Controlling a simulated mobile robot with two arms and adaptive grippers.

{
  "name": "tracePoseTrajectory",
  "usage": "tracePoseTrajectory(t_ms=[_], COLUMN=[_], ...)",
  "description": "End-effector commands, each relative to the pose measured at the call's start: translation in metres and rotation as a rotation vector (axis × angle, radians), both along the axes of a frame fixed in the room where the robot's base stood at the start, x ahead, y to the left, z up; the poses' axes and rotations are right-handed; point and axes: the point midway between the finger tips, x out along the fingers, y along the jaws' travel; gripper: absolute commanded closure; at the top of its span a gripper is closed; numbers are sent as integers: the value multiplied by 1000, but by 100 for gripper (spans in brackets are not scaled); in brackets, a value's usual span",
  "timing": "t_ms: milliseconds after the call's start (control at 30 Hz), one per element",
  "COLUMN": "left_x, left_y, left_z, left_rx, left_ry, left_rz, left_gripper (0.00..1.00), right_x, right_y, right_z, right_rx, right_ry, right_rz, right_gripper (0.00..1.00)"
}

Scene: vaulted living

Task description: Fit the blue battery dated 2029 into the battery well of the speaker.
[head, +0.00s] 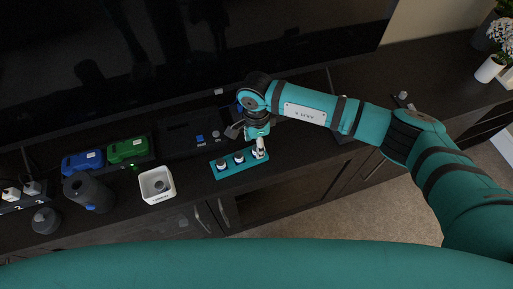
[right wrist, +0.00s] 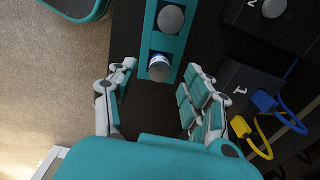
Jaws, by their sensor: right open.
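A teal rack (head: 240,163) lies on the dark cabinet with several short grey-topped cylinders standing in it; its near end shows in the right wrist view (right wrist: 160,44). The end cylinder (right wrist: 159,68) has a blue and white wrap; any date is too small to read. My right gripper (head: 250,138) is at the rack's right end. In the right wrist view its open fingers (right wrist: 158,95) stand apart on either side, with the end cylinder just ahead of the gap. A dark cylinder (head: 89,193) with a blue spot may be the speaker; I cannot tell. My left gripper is out of view.
Blue (head: 82,162) and green (head: 128,150) labelled packs sit at left. A white box (head: 157,185) stands left of the rack. A black flat device (head: 193,135) lies behind. A large screen stands behind.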

Motion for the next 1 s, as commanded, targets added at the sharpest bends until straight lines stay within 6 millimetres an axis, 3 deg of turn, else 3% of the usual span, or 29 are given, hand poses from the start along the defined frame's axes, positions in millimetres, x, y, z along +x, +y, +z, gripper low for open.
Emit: tracePoseTrajectory(t_ms=[133, 367, 767, 1000], left_x=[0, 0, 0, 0], left_y=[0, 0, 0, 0], left_z=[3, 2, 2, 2], left_rx=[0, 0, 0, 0], left_ry=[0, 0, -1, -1], left_rz=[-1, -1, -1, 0], left_gripper=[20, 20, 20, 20], right_x=[0, 0, 1, 1], right_y=[-1, -1, -1, -1], right_z=[-13, -15, -15, -15], right_rx=[-1, -1, -2, -2], right_ry=[0, -1, -2, -2], right_rz=[0, 0, 0, 0], right_gripper=[49, 49, 100, 100])
